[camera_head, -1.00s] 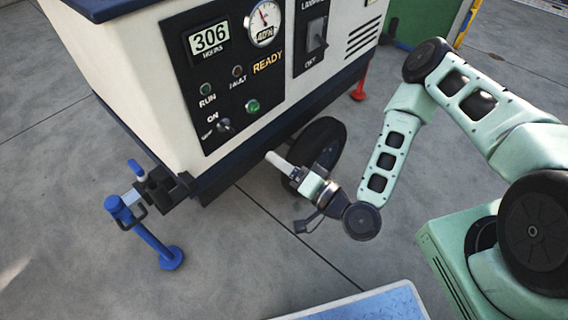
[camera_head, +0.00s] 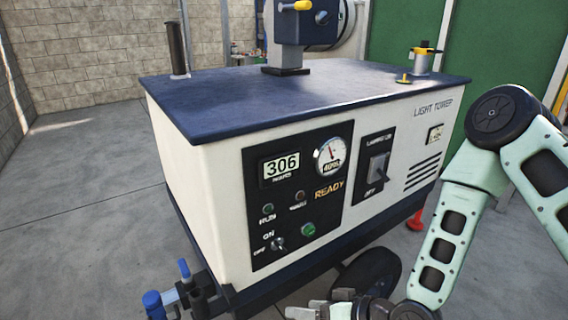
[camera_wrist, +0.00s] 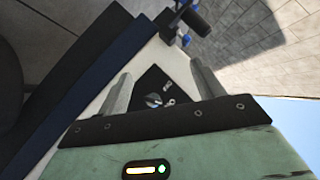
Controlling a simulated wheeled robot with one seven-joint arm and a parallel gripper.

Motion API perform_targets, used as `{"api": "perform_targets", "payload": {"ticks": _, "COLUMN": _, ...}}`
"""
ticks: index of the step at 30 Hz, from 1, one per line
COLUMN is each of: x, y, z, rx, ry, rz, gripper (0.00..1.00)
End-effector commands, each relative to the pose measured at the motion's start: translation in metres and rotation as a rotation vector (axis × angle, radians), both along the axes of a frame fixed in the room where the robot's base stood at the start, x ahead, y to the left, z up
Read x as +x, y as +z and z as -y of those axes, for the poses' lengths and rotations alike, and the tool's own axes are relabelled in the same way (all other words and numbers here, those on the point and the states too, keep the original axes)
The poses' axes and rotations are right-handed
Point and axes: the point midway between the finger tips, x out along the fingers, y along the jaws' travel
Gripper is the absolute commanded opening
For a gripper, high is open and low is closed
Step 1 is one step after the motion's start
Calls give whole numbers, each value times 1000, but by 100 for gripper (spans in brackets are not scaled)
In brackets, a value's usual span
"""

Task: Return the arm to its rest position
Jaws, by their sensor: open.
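My gripper (camera_head: 322,304) is at the bottom edge of the head view, low in front of the generator cart, and partly cut off by the frame. In the wrist view its two grey fingers (camera_wrist: 160,68) stand apart with nothing held between them. My pale green arm reaches down the right side of the head view, bent at a dark round joint. The white light tower cart (camera_head: 215,200) with a dark blue top stands in front of me. Part of its black control panel (camera_wrist: 153,82) shows beyond the fingers in the wrist view.
The panel (camera_head: 297,190) reads 306 and READY, with a green lamp lit. A blue jack (camera_head: 155,303) at lower left, a black wheel (camera_head: 372,272) and a red leg (camera_head: 415,221) are near the cart. Concrete floor (camera_head: 85,190) at left is clear. A green wall stands behind.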

Motion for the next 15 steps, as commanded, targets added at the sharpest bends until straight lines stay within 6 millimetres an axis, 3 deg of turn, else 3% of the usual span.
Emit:
{"api": "perform_targets", "payload": {"ticks": 8, "x": -12, "y": 28, "z": 16, "rx": -414, "ry": 197, "rz": -42, "gripper": 67}}
{"api": "perform_targets", "payload": {"ticks": 15, "x": -37, "y": 79, "z": 41, "rx": -701, "ry": 251, "rz": -116, "gripper": 67}}
